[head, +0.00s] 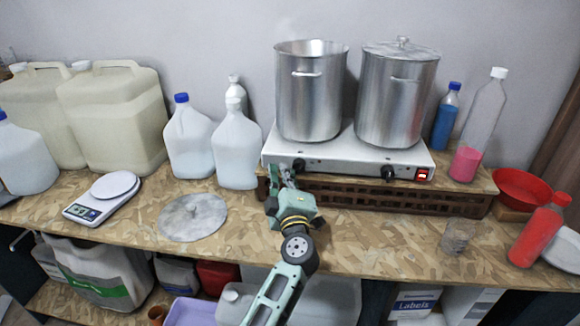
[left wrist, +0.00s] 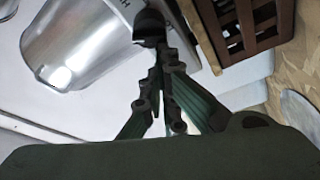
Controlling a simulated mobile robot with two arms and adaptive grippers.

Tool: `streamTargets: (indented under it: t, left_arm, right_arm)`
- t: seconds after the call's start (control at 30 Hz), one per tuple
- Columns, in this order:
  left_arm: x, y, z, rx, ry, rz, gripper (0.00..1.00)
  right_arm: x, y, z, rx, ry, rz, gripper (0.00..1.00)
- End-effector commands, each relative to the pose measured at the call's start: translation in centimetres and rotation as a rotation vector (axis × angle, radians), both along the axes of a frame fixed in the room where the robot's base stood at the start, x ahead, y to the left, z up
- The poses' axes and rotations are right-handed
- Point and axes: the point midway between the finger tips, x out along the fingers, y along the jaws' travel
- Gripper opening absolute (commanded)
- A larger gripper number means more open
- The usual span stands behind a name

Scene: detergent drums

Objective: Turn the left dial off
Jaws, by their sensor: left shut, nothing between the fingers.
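The left dial (head: 299,164) is a black knob on the front panel of the white double hotplate (head: 340,158). In the left wrist view the dial (left wrist: 150,24) shows just beyond my fingertips. My left gripper (head: 287,174) is at the dial, just in front of it and slightly left in the head view. In the left wrist view its fingers (left wrist: 158,58) are together with nothing between them; whether the tips touch the dial I cannot tell. The right dial (head: 388,172) and the lit red switch (head: 423,174) are further right. My right gripper is not in view.
An open steel pot (head: 310,100) and a lidded pot (head: 396,100) stand on the hotplate, which rests on a brown slatted crate (head: 400,197). White jugs (head: 238,150) stand close left. A round lid (head: 192,217) lies on the worktop. A clear beaker (head: 458,236) is at right.

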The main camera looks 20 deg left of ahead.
Motion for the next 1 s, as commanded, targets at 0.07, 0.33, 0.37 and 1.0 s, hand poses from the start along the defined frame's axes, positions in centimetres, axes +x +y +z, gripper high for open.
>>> streamTargets:
  t: [0.07,0.33,0.37,1.0]
  left_arm:
    - [0.0,0.2,0.0,-0.063,-0.015,0.0,0.0]
    - [0.0,0.4,-1.0,-0.081,-0.02,0.0,0.0]
    - [0.0,0.4,-1.0,-0.08,-0.021,0.0,0.0]
    - [0.0,0.4,-1.4,-0.078,-0.022,0.0,0.0]
  right_arm:
    - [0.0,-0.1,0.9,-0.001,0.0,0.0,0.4]
    - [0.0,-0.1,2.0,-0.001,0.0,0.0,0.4]
    - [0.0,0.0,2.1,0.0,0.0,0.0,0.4]
    - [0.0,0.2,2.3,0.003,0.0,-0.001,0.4]
